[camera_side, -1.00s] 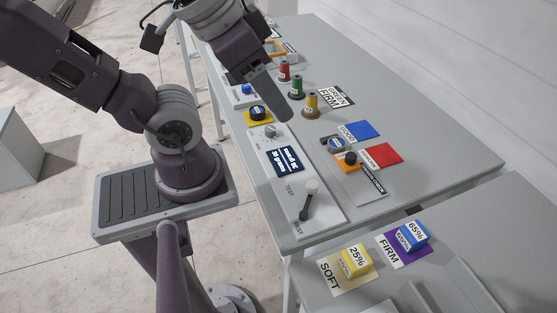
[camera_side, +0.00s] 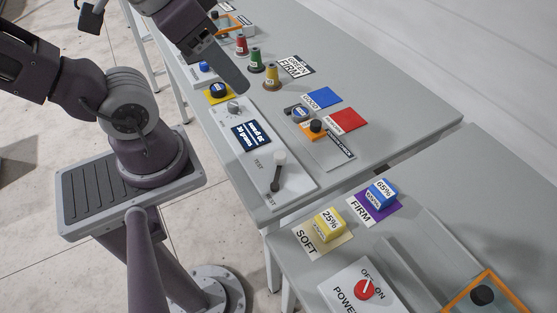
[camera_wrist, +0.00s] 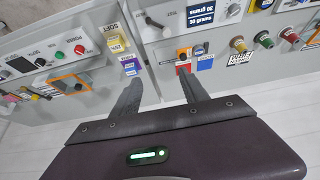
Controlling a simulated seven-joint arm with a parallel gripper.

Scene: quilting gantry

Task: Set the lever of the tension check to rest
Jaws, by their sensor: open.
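The tension check is a pale panel (camera_side: 292,188) along the near edge of the grey table, with a dark screen (camera_side: 251,136) reading 30 grams. Its dark lever (camera_side: 276,174) has a white knob and stands between the TEST and REST labels. The knob shows nearer TEST in the side view, but the lean is hard to judge. The lever also shows at the top of the wrist view (camera_wrist: 153,22). My gripper (camera_side: 240,86) is above the table, beyond the screen and clear of the lever. In the wrist view its fingers (camera_wrist: 160,76) are apart and empty.
Red, green and yellow spools (camera_side: 272,78) stand close beside my gripper. Blue (camera_side: 323,98) and red (camera_side: 346,120) patches lie beyond the panel. Yellow (camera_side: 329,224) and blue (camera_side: 382,193) blocks and a power box (camera_side: 362,291) are on the nearer table.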

